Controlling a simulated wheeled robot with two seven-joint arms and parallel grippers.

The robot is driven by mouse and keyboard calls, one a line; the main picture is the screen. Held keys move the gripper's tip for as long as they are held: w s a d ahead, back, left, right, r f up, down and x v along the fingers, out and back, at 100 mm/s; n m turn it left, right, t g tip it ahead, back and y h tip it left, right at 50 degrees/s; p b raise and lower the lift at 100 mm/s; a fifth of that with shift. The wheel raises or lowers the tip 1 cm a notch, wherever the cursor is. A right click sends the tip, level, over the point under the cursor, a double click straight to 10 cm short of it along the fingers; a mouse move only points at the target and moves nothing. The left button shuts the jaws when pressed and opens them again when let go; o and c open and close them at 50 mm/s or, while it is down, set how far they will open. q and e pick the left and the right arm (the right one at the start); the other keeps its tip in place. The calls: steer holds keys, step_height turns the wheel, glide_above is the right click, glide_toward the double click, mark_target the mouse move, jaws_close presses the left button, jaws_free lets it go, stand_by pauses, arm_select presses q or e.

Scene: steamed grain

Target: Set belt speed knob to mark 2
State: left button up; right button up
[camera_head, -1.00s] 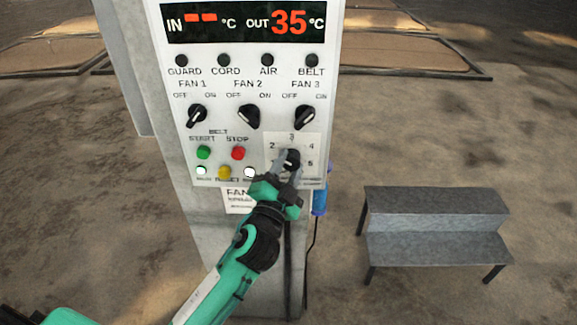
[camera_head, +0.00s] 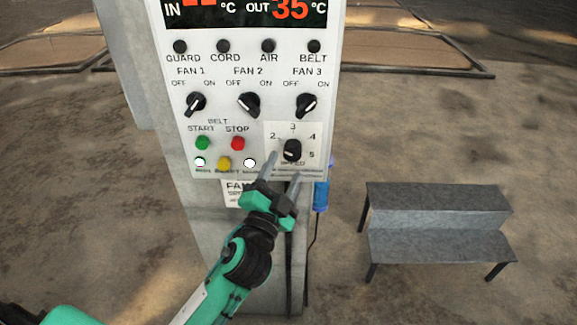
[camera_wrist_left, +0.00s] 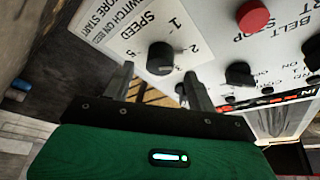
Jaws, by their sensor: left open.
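The belt speed knob (camera_head: 291,150) is black and round, on a white dial plate (camera_head: 312,169) at the lower right of the control panel. Marks 2, 3, 4 and 5 show around it in the head view. A small pale mark shows on the knob, but I cannot tell surely which number it points to. The knob (camera_wrist_left: 160,58) also shows in the left wrist view, beyond the fingertips. My left gripper (camera_head: 284,169) is open and empty, just below and in front of the knob, its fingers apart from it. My right gripper is not in view.
Green start (camera_head: 203,143) and red stop (camera_head: 237,143) buttons lie left of the dial, with a yellow button (camera_head: 224,163) below. Three fan knobs, including the fan 3 knob (camera_head: 307,104), sit above. A grey step bench (camera_head: 438,215) stands at the right.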

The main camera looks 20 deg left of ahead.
arm_select(q)
steer(key=b+v, duration=0.3)
steer(key=v, duration=0.6)
steer(key=shift+s, duration=0.3)
